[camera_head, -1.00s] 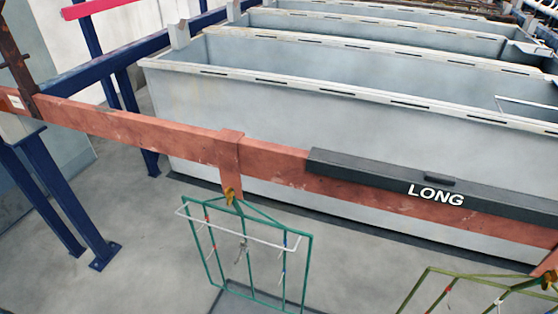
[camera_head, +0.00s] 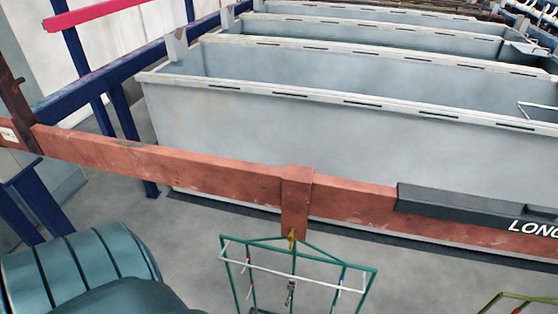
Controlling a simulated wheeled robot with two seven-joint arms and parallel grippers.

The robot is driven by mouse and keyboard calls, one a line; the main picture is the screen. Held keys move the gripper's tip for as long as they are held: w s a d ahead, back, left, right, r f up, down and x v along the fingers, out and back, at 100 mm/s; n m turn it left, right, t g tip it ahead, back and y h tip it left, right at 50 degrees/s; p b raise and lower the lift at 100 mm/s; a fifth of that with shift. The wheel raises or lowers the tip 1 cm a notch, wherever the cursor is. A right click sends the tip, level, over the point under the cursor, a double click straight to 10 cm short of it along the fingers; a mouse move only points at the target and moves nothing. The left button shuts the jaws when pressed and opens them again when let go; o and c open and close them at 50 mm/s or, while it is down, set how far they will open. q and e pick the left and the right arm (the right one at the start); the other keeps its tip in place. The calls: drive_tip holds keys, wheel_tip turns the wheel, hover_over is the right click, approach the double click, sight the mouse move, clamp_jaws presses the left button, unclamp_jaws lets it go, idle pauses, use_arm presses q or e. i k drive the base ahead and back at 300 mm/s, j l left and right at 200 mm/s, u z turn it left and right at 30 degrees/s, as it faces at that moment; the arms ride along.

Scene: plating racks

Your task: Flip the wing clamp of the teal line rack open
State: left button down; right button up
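The teal line rack (camera_head: 240,284) is a thin green wire frame with a white crossbar. It hangs below the red-brown bar (camera_head: 180,170), under a flat hanger strap (camera_head: 296,200) that wraps over the bar. A small brass-coloured wing clamp (camera_head: 292,238) sits where the strap meets the top of the rack. It is too small to tell whether it is open or closed. The rack's lower part is cut off by the picture edge. Neither of my grippers shows.
A dark teal ribbed form, probably part of my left arm, fills the lower left. Grey tanks (camera_head: 300,140) stand behind the bar. A black block marked LONG (camera_head: 470,210) lies on the bar at right. An olive rack (camera_head: 500,303) shows at lower right. Blue posts (camera_head: 125,120) stand at left.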

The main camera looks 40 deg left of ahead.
sight(292, 236)
drive_tip(key=k+j, duration=0.1)
drive_tip(key=j, duration=0.7)
drive_tip(key=k+j+z, duration=0.1)
drive_tip(key=j, duration=0.35)
